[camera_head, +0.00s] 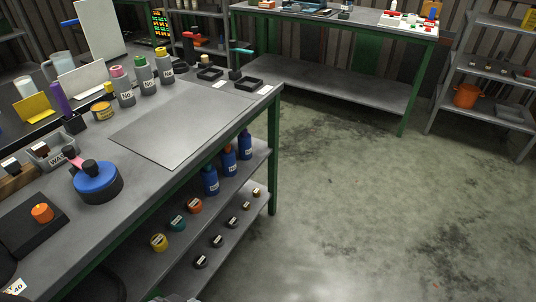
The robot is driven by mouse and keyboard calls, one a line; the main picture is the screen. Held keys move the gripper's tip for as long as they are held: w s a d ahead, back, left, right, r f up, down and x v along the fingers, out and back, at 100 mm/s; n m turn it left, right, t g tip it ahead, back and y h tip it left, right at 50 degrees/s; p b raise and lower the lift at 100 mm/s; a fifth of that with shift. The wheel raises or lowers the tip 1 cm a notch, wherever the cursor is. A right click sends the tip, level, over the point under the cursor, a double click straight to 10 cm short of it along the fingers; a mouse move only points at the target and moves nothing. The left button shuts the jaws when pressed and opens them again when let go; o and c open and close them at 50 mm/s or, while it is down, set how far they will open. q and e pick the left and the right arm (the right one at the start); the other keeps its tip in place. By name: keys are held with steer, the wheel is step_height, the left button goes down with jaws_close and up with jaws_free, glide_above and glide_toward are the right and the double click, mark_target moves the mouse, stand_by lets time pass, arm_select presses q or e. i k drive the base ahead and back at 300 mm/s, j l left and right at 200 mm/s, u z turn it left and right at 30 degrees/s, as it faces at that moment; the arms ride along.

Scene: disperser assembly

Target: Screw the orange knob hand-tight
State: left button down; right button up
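The orange knob (42,213) is a small orange cylinder. It sits upright on a flat black base (22,240) at the left end of the grey workbench. How far it is screwed in cannot be seen from here. Neither of my grippers shows in the head view, and nothing is touching the knob.
A blue-topped round black device (97,185) stands right of the knob. A grey box (52,152) and a dark cup (75,123) are behind it. Several labelled grey bottles (124,93) stand farther back. A bare flat grey sheet (170,130) covers the bench's middle.

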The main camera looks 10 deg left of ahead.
mark_target(42, 212)
steer(key=u, duration=2.15)
